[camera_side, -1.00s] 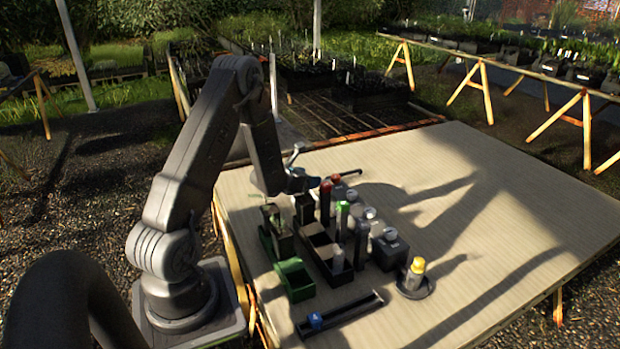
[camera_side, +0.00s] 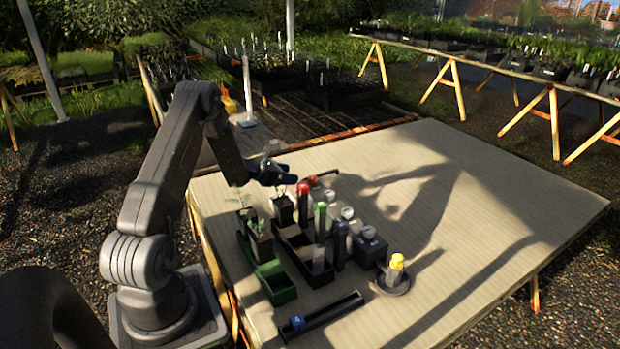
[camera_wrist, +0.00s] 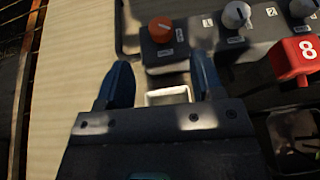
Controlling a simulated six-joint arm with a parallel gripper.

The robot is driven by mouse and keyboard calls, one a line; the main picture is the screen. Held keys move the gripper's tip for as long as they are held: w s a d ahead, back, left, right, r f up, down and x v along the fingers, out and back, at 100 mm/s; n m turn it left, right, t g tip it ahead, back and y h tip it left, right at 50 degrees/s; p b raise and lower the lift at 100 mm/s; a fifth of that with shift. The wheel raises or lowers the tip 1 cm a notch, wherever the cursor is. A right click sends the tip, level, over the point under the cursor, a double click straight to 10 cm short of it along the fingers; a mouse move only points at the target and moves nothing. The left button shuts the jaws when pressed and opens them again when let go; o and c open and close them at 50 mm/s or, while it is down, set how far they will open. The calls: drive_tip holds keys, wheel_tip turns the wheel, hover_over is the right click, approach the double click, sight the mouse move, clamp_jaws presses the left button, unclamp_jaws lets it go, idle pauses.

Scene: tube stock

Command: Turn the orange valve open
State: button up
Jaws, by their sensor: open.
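The orange valve (camera_wrist: 161,30) is a round knob on a dark box in the wrist view. A pale mark shows on its top, but I cannot tell whether it is open or closed. In the side view a red-orange knob (camera_side: 314,181) at the far end of the knob row seems to be it. My gripper (camera_wrist: 162,82) is open, with its blue fingers apart and nothing held between them. The valve lies just beyond the fingertips, roughly centred between them. In the side view my gripper (camera_side: 284,178) hangs beside the far end of the row.
Grey knobs (camera_wrist: 236,14) on numbered boxes stand right of the valve. A red block marked 8 (camera_wrist: 298,60) is close to the right. A white-rimmed holder (camera_wrist: 168,95) lies between the fingers. Green bins (camera_side: 275,288) stand nearer. The board's right side is clear (camera_side: 500,220).

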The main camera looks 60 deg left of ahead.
sight(312, 177)
drive_tip(key=x, duration=0.9)
drive_tip(key=shift+c, duration=0.2)
drive_tip(key=c, duration=0.9)
drive_tip(key=shift+w+d+n+y, duration=0.1)
drive_tip(key=shift+d+n+y, duration=0.05)
drive_tip(key=shift+n+y, duration=0.65)
drive_tip(key=shift+r+n+g+y, duration=0.1)
drive_tip(key=shift+n+g+y, duration=0.2)
drive_tip(key=shift+n+y, duration=1.3)
drive_tip(key=shift+y, duration=0.3)
drive_tip(key=o, duration=0.9)
drive_tip(key=shift+o, duration=0.2)
